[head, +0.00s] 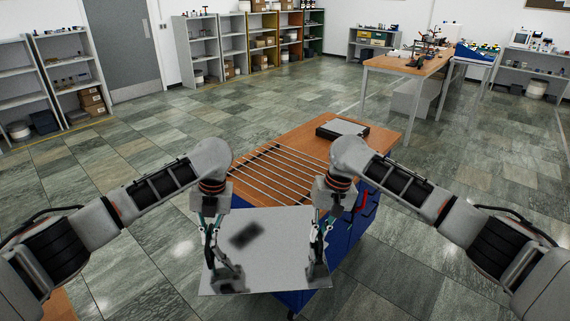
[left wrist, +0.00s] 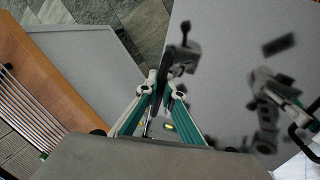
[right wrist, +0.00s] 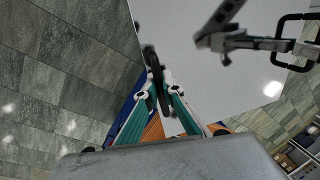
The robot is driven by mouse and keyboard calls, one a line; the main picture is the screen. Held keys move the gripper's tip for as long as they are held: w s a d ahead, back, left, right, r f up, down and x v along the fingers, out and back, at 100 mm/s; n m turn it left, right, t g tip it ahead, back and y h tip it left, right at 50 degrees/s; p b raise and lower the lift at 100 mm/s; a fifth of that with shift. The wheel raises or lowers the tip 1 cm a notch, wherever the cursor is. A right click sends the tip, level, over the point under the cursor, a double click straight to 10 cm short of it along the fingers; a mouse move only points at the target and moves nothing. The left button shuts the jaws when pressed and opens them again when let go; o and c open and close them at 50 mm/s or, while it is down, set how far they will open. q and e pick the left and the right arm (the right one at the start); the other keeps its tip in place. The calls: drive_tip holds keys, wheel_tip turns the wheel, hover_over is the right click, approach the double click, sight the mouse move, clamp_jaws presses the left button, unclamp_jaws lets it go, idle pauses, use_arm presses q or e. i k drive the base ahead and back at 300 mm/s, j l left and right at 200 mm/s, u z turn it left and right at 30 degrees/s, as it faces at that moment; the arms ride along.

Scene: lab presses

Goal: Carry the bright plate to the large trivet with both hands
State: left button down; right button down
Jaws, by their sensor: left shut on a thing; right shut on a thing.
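The bright plate (head: 275,262) is a flat, pale, mirror-like sheet held in front of the wooden bench, near me. It also shows in the left wrist view (left wrist: 222,75) and the right wrist view (right wrist: 178,35), with dark reflections of my arms on it. My left gripper (head: 211,246) is shut on the plate's left edge. My right gripper (head: 318,246) is shut on its right edge. The large trivet, a rack of parallel metal bars (head: 277,172), lies on the bench beyond the plate, partly hidden by my wrists. Exact finger contact is hard to see.
A dark block with a grey top (head: 342,129) sits at the far end of the wooden bench (head: 312,133). Blue parts are under the bench on the right. Shelves (head: 202,45) and another table (head: 412,66) stand far off. The tiled floor around is clear.

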sight(283, 169)
drive_tip(key=i+l, duration=0.1)
drive_tip(key=i, duration=0.4)
drive_tip(key=i+l, duration=0.1)
drive_tip(key=i, duration=0.4)
drive_tip(key=i+l, duration=0.15)
drive_tip(key=i, duration=0.35)
